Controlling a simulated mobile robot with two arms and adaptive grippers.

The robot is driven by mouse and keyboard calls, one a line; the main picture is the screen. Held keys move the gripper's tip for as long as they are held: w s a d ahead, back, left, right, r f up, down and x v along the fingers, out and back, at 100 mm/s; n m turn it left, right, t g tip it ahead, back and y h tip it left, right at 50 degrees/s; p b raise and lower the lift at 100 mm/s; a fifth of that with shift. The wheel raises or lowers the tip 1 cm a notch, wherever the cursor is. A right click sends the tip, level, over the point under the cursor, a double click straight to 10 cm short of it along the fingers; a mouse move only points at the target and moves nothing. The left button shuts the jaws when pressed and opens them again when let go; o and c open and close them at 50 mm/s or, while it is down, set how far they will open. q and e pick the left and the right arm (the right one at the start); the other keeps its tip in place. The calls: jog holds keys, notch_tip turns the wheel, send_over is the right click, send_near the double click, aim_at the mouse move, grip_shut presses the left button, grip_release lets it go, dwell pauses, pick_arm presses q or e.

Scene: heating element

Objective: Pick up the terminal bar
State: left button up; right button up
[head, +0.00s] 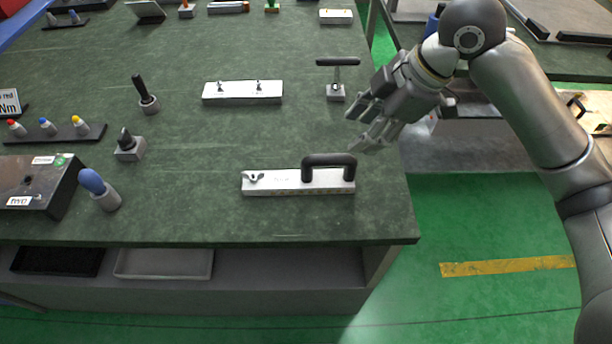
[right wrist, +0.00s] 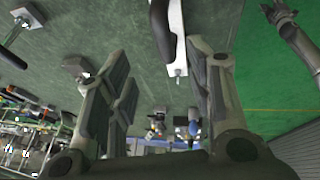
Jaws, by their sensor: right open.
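A white bar (head: 280,184) with a black U-shaped handle (head: 330,161) and a wing nut lies near the table's front right; it fits the terminal bar best. In the right wrist view, part of this bar (right wrist: 177,40) shows at the top, between the directions of my fingers. A second white bar (head: 243,93) with two small studs lies farther back. My right gripper (head: 362,128) is open and empty, above and behind the handled bar's right end, apart from it. A grey arm end (right wrist: 278,14) at the right wrist view's upper right appears to be my left gripper; its jaw is unclear.
A T-handled tool (head: 337,78) stands in a block close to my right gripper. A black-handled tool (head: 145,92), a blue-tipped tool (head: 97,187) and a dark box (head: 36,186) are on the left. The table surface around the handled bar is clear.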

aim_at(338, 156)
jog(key=x, duration=0.6)
jog(key=shift+a+f, duration=0.2)
jog(key=shift+a, duration=0.05)
jog(key=shift+x, duration=2.65)
jog(key=shift+s+d, duration=0.15)
grip_shut()
